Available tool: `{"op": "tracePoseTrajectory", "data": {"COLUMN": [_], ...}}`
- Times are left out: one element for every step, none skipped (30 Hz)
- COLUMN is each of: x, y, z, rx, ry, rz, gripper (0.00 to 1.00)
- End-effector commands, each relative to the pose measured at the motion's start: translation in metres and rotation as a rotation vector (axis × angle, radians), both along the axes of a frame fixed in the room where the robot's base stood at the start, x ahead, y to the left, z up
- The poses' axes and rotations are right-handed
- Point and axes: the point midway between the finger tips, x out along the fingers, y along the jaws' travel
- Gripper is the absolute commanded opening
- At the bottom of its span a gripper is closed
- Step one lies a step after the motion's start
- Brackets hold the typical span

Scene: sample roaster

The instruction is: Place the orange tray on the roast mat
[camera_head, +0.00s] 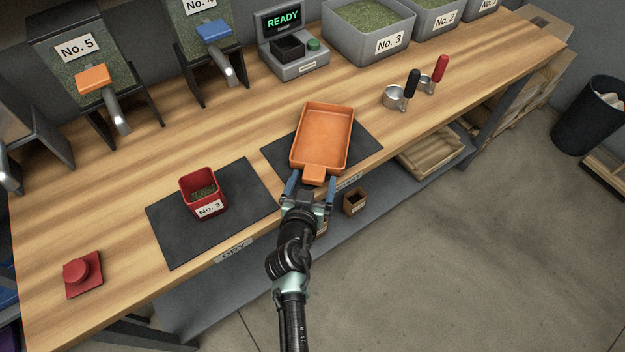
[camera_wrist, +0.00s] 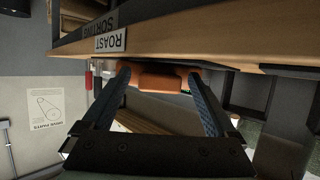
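The orange tray (camera_head: 322,137) is empty. It appears over the dark roast mat (camera_head: 366,147), covering its middle; mat shows on both sides. I cannot tell whether its base touches the mat. Its handle (camera_head: 314,174) points toward me at the counter's front edge. My gripper (camera_head: 311,184) is open, with one finger on each side of the handle and a small gap at the left finger. In the wrist view, the handle (camera_wrist: 160,78) shows between the two fingertips; the tray's body is mostly hidden.
A red No. 3 bin (camera_head: 203,194) with green beans stands on the left mat (camera_head: 163,223). A red button (camera_head: 83,273) is at the near left. Two scoops (camera_head: 397,98) lie to the right. The READY device (camera_head: 291,55) and grey bins (camera_head: 368,30) stand behind.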

Motion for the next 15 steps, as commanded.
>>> {"op": "tracePoseTrajectory", "data": {"x": [0.0,0.0,0.0,0.0,0.0,0.0,0.0,0.0,0.0,-0.003,-0.005,-0.009,-0.013,-0.017,-0.023], "y": [0.0,0.0,0.0,0.0,0.0,0.0,0.0,0.0,0.0,0.0,0.001,0.002,0.002,0.003,0.004], "z": [0.0,0.0,0.0,0.0,0.0,0.001,0.001,0.002,0.004,0.003,0.003,0.005,0.007,0.008,0.011], "rx": [0.0,0.0,0.0,0.0,0.0,0.0,0.0,0.0,0.0,0.0,0.0,0.0,0.001,0.001,0.001], "ry": [0.0,0.0,0.0,0.0,0.0,0.0,0.0,0.0,0.0,0.001,0.001,0.0,0.0,0.001,0.001], "rz": [0.0,0.0,0.0,0.0,0.0,0.0,0.0,0.0,0.0,0.0,0.0,0.001,0.001,0.001,0.001], "gripper": [0.92,0.92,0.92,0.92,0.92,0.92,0.92,0.92,0.92,0.92,0.92,0.92,0.92,0.92,0.92]}}
